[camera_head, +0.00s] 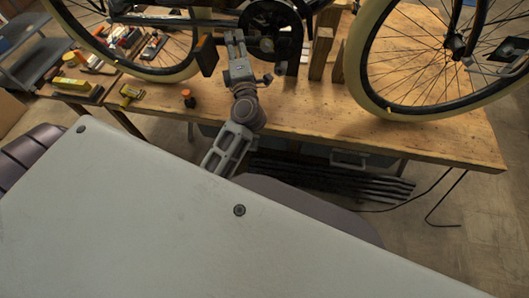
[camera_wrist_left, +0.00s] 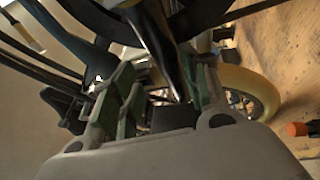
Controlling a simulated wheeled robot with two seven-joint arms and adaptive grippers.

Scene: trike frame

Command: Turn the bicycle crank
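The crank's dark chainring (camera_head: 268,32) is at the top middle of the head view, at the bicycle's lower frame. A dark block with an orange end, seemingly a pedal (camera_head: 207,55), is just left of my left gripper (camera_head: 235,42). This gripper reaches up to the crank area from below. In the left wrist view its two greenish fingers (camera_wrist_left: 165,92) stand apart. A dark, shiny bar, seemingly the crank arm (camera_wrist_left: 165,48), runs down between them; I cannot tell whether they touch it. My right gripper is in neither view.
The bicycle stands on a wooden workbench (camera_head: 450,142), with wheels (camera_head: 392,108) to left and right. Wooden blocks (camera_head: 321,52) stand right of the chainring. A yellow-black tool (camera_head: 131,92) and an orange-topped item (camera_head: 187,98) lie at the bench's left. Its front right is clear.

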